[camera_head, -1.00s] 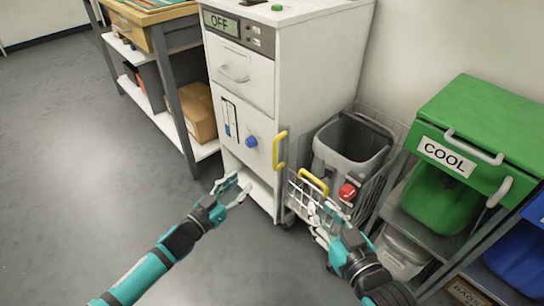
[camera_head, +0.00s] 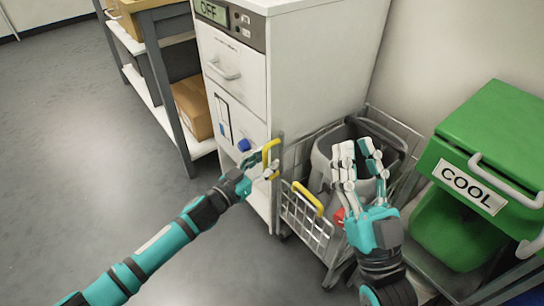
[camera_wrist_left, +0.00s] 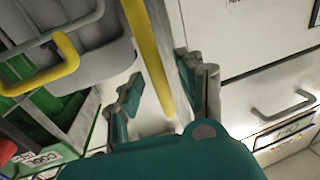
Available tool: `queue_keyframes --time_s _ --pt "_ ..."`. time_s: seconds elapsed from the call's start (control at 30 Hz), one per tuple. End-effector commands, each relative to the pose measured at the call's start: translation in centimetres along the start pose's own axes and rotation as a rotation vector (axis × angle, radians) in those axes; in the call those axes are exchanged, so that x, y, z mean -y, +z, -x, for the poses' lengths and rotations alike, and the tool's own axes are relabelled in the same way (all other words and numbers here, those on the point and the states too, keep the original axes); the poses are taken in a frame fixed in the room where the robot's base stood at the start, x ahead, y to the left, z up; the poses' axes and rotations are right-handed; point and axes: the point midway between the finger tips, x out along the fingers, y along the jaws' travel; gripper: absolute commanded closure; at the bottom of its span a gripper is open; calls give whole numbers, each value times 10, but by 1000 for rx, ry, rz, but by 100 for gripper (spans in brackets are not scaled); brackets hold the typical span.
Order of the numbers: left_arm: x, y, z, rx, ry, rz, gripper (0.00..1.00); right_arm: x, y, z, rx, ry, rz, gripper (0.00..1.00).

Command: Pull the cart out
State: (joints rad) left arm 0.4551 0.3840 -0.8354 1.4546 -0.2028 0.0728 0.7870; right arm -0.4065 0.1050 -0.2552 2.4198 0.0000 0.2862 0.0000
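The wire cart (camera_head: 291,213) stands beside the white cabinet, with a yellow handle (camera_head: 308,198) on its front and a grey bin inside. The cart's yellow handle also shows at the upper left of the left wrist view (camera_wrist_left: 62,60). My left gripper (camera_head: 265,164) is at the cabinet's yellow vertical handle (camera_head: 272,152). In the left wrist view that handle (camera_wrist_left: 148,55) passes between the open fingers, with gaps showing on both sides. My right gripper (camera_head: 358,158) is open and empty over the cart, fingers upward, hiding part of the grey bin (camera_head: 322,160).
The white cabinet (camera_head: 320,70) reads OFF and has a blue knob (camera_head: 244,145). A green COOL bin (camera_head: 500,135) stands close on the right. A shelf with a cardboard box (camera_head: 192,108) is at left. The floor (camera_head: 90,170) in front is clear.

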Motion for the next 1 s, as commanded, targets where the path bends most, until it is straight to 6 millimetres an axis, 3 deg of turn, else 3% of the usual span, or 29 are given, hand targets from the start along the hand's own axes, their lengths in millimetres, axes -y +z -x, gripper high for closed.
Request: queue_keyframes --time_s 0.37,0.67,1.0 --pt "-1 0 -1 0 0 0 62 1 -7 0 -42 -1 -2 77" --pt "-1 0 -1 0 0 0 98 1 -7 0 -41 -1 -2 77" --pt "-1 0 -1 0 0 0 100 1 -7 0 -40 -1 -1 77"
